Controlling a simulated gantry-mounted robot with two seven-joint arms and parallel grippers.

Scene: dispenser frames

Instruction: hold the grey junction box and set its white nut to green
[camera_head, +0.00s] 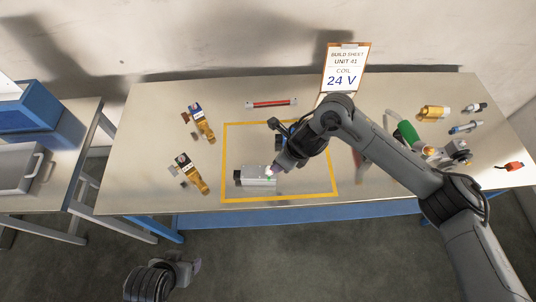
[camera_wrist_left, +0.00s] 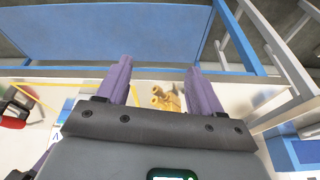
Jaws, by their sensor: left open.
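The grey junction box (camera_head: 258,179) lies inside the yellow outlined square on the table, with a dark end at its left. My right gripper (camera_head: 271,170) reaches down to the top right of the box. Its fingertips are small and partly covered by the wrist, so I cannot tell whether they are closed or touching the box. The white nut cannot be made out; the right gripper covers that area. My left gripper (camera_head: 192,266) is in front of the table, well away from the box. In the left wrist view its purple fingers (camera_wrist_left: 158,85) are apart and empty.
Two brass valves (camera_head: 203,124) (camera_head: 194,178) lie left of the yellow outline (camera_head: 225,160). A red bar (camera_head: 271,103) lies behind it. A build sheet (camera_head: 345,67) reading "COIL 24 V" stands at the back. Several fittings, including a brass cylinder (camera_head: 433,113), lie at the right.

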